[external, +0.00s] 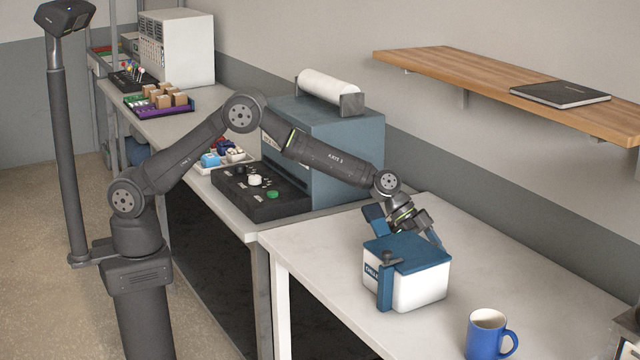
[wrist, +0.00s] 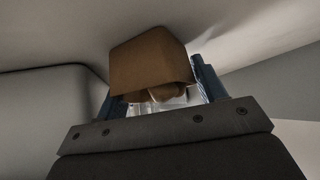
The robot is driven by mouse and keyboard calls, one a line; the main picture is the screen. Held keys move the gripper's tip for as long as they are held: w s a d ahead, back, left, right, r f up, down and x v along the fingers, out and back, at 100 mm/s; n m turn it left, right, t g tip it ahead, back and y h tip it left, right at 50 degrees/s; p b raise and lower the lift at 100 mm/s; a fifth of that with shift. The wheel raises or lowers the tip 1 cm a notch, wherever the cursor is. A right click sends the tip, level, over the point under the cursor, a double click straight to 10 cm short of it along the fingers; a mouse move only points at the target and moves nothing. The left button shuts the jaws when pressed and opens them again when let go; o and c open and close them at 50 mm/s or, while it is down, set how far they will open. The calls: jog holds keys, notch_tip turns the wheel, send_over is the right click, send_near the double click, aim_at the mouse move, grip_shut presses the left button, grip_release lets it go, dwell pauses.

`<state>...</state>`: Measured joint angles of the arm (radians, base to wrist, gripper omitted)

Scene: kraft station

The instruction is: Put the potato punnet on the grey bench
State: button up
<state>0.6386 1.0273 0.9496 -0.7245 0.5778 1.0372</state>
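In the wrist view a brown cardboard punnet (wrist: 150,62) stands ahead of my gripper. A few pale brown rounded shapes, likely potatoes, show at its near edge. The two blue fingers of my gripper (wrist: 155,90) are spread apart, one at each side of the punnet. Whether they press on it or have gaps cannot be told. In the external view my gripper (external: 405,226) is low over the grey bench (external: 345,245), just behind a white box with a blue lid (external: 420,288). The punnet is not visible there, seemingly hidden behind that box and the gripper.
The white box with its blue lid and latch stands close in front of my gripper. A blue mug (external: 487,335) is at the front right. A black control panel (external: 260,190) and blue-grey machine (external: 325,150) are left. A wooden shelf (external: 480,85) overhangs at right. The bench's front left is clear.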

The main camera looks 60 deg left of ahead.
jog(key=c, duration=0.6)
notch_tip(320, 180, up, 10)
jog(key=shift+f, duration=0.2)
jog(key=shift+s+r, duration=0.2)
jog(key=shift+r, duration=0.45)
jog(key=shift+n+t, duration=0.4)
jog(key=shift+n, duration=0.2)
jog(key=s+a+r, duration=0.1)
jog(key=s+r, duration=0.1)
jog(key=s+a+r, duration=0.1)
jog(key=s+r, duration=0.1)
jog(key=s+a+r, duration=0.1)
jog(key=s+r, duration=0.1)
jog(key=r, duration=0.1)
jog(key=shift+a, duration=0.35)
jog(key=s+a+r+n+t+y, duration=0.1)
jog(key=s+a+n, duration=0.3)
jog(key=s+a, duration=1)
jog(key=shift+s+a+r+t+y, duration=0.15)
jog(key=shift+s+a+t+y, duration=0.2)
jog(key=shift+a+t+y, duration=0.4)
